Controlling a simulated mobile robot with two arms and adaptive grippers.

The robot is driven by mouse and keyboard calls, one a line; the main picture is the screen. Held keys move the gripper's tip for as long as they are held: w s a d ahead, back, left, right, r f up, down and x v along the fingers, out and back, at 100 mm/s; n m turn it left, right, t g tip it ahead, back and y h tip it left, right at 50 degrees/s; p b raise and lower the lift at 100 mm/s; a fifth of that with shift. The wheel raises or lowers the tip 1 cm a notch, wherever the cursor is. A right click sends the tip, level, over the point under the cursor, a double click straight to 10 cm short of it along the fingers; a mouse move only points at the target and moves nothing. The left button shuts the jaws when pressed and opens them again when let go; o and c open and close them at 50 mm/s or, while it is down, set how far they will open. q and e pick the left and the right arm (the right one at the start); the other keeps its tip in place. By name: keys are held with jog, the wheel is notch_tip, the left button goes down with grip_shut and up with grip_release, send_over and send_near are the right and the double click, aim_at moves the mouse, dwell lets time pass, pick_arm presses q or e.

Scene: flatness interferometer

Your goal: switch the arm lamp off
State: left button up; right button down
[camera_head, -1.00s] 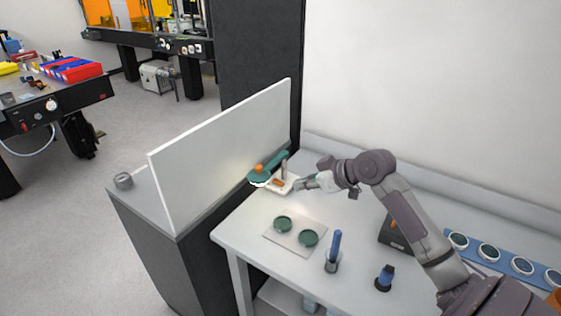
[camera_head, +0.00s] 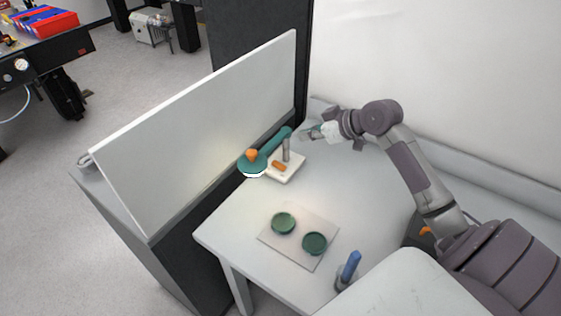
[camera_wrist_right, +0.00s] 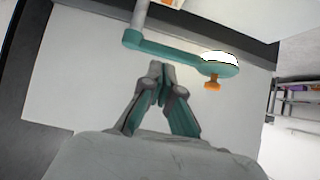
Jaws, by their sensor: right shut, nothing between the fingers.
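The arm lamp has a teal round head (camera_head: 252,166) with an orange knob, a teal arm (camera_head: 272,143), a grey post and a white base (camera_head: 288,177). An orange switch (camera_head: 279,166) lies on the base. The underside of the head is bright white, with a warm glow on the panel nearby. My right gripper (camera_head: 307,135) is shut and empty, apart from the lamp, to the right of the post and above the table. In the wrist view the closed fingertips (camera_wrist_right: 156,72) show beside the lamp head (camera_wrist_right: 222,68), with a gap. My left gripper is not in view.
A white upright panel (camera_head: 200,130) stands along the table's left side, close behind the lamp. A plate (camera_head: 296,255) with two green round dishes (camera_head: 283,223) lies in front. A blue-handled tool (camera_head: 350,268) stands upright near the table's front. The table between plate and lamp is clear.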

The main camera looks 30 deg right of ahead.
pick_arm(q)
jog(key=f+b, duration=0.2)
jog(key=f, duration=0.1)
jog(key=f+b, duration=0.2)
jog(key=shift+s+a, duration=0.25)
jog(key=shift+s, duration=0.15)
pick_arm(e)
notch_tip(320, 180, down, 5)
jog(key=shift+w+d+r, duration=0.1)
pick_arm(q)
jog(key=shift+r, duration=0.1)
pick_arm(e)
jog(key=shift+r, duration=0.1)
jog(key=p, duration=0.2)
send_over(272, 162)
jog(key=s+d, duration=0.1)
jog(key=s, duration=0.2)
notch_tip(272, 162, down, 6)
jog(key=shift+f, duration=0.1)
notch_tip(272, 162, down, 3)
jog(key=shift+w+r+p, duration=0.1)
jog(key=shift+r+p, duration=0.1)
jog(key=shift+p, duration=0.2)
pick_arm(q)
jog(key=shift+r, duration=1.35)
pick_arm(e)
jog(key=shift+f, duration=0.65)
